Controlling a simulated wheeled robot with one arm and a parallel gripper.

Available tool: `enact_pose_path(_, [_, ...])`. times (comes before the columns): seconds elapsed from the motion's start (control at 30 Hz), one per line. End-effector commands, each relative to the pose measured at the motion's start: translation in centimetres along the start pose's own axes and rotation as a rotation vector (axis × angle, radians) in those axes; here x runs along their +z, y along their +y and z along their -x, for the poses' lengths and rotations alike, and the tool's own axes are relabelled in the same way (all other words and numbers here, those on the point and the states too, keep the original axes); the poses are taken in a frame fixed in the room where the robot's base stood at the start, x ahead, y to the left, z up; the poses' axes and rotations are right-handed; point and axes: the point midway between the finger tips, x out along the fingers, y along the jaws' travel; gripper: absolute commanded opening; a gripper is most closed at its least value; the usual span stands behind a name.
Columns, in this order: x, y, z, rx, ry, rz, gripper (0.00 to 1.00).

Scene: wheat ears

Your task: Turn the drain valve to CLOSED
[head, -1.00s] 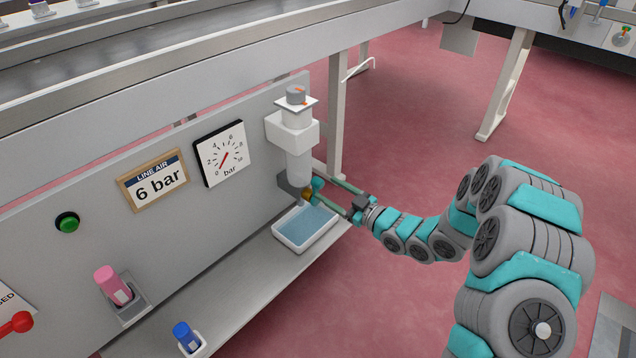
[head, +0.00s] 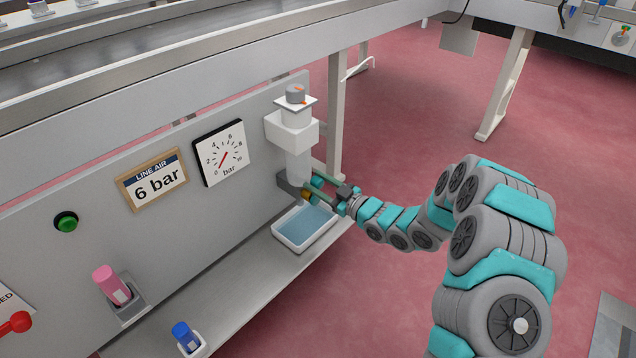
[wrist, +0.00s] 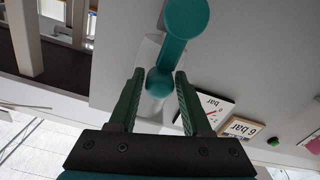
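The drain valve sits under the clear bowl (head: 298,165) of the white filter unit (head: 292,132). Its brass-coloured part (head: 306,194) and teal lever (head: 317,183) show in the head view, partly covered by my gripper. In the wrist view the teal lever (wrist: 180,40) has a large round end at the top and a smaller round end lower down. My gripper (head: 319,187) is at the valve. In the wrist view its green fingers (wrist: 159,75) stand apart on both sides of the smaller end, with narrow gaps visible. I see no valve position marking.
A white tray of blue liquid (head: 277,237) stands on the shelf below the valve. A gauge (head: 220,153), a "6 bar" sign (head: 152,180) and a green button (head: 66,222) are on the panel. A table leg (head: 338,115) stands behind the filter. The floor at right is open.

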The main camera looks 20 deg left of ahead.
Motion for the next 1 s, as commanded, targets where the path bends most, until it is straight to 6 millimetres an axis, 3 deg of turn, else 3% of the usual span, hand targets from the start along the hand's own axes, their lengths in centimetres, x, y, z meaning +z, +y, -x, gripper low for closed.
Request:
enact_pose_path(0.07, [0.0, 0.01, 0.01, 0.0, 0.0, 0.0, 0.38])
enact_pose_path(0.4, [0.01, -0.03, 0.01, -0.001, 0.0, 0.0, 0.0])
enact_pose_path(1.0, [0.04, -0.08, 0.01, -0.002, -0.001, -0.001, 0.0])
